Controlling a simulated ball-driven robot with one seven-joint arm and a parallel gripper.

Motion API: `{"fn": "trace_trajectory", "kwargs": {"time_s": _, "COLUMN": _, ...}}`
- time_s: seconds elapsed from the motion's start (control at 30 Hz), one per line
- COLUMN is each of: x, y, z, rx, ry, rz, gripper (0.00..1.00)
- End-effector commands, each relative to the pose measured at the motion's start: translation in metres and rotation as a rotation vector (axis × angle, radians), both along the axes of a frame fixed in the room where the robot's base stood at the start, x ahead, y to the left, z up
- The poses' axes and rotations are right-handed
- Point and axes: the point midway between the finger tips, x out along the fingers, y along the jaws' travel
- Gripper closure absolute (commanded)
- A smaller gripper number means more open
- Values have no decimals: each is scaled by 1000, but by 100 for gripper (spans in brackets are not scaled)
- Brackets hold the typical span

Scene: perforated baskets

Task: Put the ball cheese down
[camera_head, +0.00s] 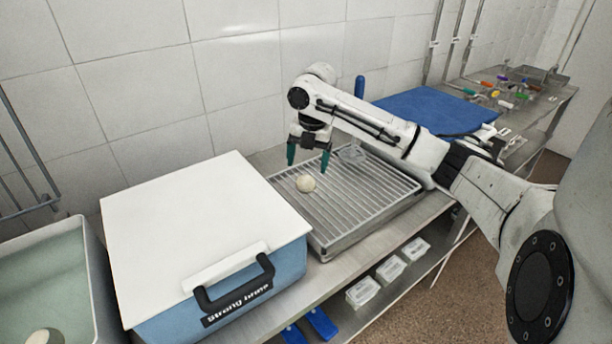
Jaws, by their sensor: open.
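The ball cheese (306,183) is a small cream-white ball resting on the slatted metal rack (345,222). My gripper (308,166) points down just above and behind the ball cheese, with its two green fingers spread apart. The fingers are open, and the ball shows below and between them in the picture. I cannot tell whether a finger touches it. Nothing is held.
A blue box with a white lid (190,215) and black handle stands left of the rack. A grey tub (95,270) holds another pale ball (46,337). The rack's front has free room.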

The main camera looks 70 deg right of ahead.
Motion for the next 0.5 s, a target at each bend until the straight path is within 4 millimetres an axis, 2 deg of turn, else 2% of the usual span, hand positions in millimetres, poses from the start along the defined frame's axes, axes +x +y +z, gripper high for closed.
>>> {"fn": "trace_trajectory", "kwargs": {"time_s": 0.2, "x": -3, "y": -1, "z": 38, "rx": -2, "ry": -1, "rz": 0, "gripper": 17}}
{"fn": "trace_trajectory", "kwargs": {"time_s": 0.33, "x": -5, "y": -1, "z": 51, "rx": 0, "ry": -1, "rz": 0, "gripper": 17}}
{"fn": "trace_trajectory", "kwargs": {"time_s": 0.5, "x": -5, "y": -1, "z": 56, "rx": 0, "ry": 1, "rz": 1, "gripper": 17}}
